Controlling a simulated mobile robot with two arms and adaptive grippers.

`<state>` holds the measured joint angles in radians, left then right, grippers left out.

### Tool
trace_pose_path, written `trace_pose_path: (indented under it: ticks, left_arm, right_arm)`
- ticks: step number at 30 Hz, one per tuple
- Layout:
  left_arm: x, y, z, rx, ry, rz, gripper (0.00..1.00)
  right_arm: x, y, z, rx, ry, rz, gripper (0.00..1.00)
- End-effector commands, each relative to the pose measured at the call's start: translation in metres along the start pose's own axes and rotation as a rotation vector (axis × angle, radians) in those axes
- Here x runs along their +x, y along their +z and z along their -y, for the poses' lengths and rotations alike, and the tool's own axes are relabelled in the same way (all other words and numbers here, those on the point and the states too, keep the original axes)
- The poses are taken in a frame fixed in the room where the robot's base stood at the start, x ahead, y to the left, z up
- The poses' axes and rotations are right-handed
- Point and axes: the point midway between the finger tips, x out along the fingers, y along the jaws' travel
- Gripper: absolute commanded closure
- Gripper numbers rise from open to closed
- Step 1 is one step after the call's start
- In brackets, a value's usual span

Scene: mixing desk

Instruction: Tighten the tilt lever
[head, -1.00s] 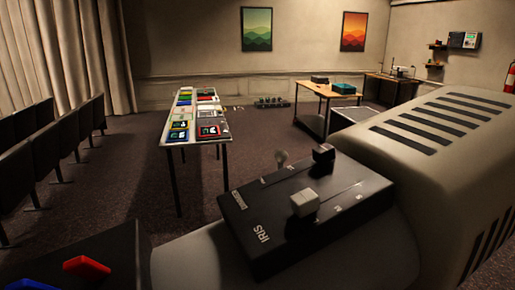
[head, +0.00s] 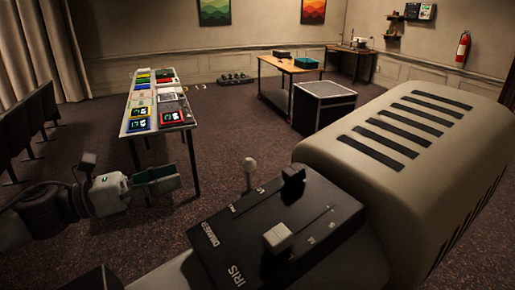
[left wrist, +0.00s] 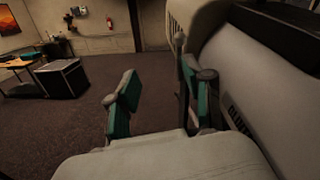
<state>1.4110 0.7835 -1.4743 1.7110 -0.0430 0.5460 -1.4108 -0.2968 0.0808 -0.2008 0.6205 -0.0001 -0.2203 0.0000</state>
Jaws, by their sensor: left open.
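A small lever with a pale round knob (head: 250,164) stands upright at the far left edge of a black control box (head: 215,262) marked IRIS and DIMMER. I cannot tell for sure that it is the tilt lever. The box sits on a large beige lamp-like housing (head: 420,115). My left gripper (head: 172,178) is at the left in the head view, left of the knob and clear of it. In the left wrist view, its green-padded fingers (left wrist: 160,98) are spread with nothing between them. My right gripper is not in view.
The box has a white slider (head: 278,238) and a black slider (head: 292,180). A long table (head: 128,122) with several coloured cards stands behind my left gripper. A black case (head: 322,105) and a wooden table (head: 268,64) stand further back. Carpet between them is clear.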

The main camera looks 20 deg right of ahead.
Motion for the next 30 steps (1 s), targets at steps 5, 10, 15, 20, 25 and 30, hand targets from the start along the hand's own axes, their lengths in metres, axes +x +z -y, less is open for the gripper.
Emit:
trace_pose_path:
  ticks: [5, 10, 15, 20, 25, 30]
  left_arm:
    - [0.013, 0.001, 0.028, 0.028, -0.059, -0.049, 0.49]
    - [0.032, 0.002, 0.031, 0.026, -0.064, -0.051, 0.49]
    - [0.067, 0.002, 0.034, 0.025, -0.064, -0.051, 0.49]
    - [0.101, 0.000, 0.035, 0.025, -0.062, -0.051, 0.49]
    - [0.130, -0.003, 0.036, 0.025, -0.060, -0.050, 0.49]
    - [0.145, -0.006, 0.035, 0.025, -0.057, -0.050, 0.49]
  right_arm:
    - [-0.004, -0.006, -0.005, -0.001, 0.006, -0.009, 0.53]
    - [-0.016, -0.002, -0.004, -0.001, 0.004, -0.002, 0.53]
    - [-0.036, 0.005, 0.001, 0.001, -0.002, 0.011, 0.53]
    - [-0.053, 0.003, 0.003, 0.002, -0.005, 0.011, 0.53]
    - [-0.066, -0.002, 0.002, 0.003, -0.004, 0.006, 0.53]
    - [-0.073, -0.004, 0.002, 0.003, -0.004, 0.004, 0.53]
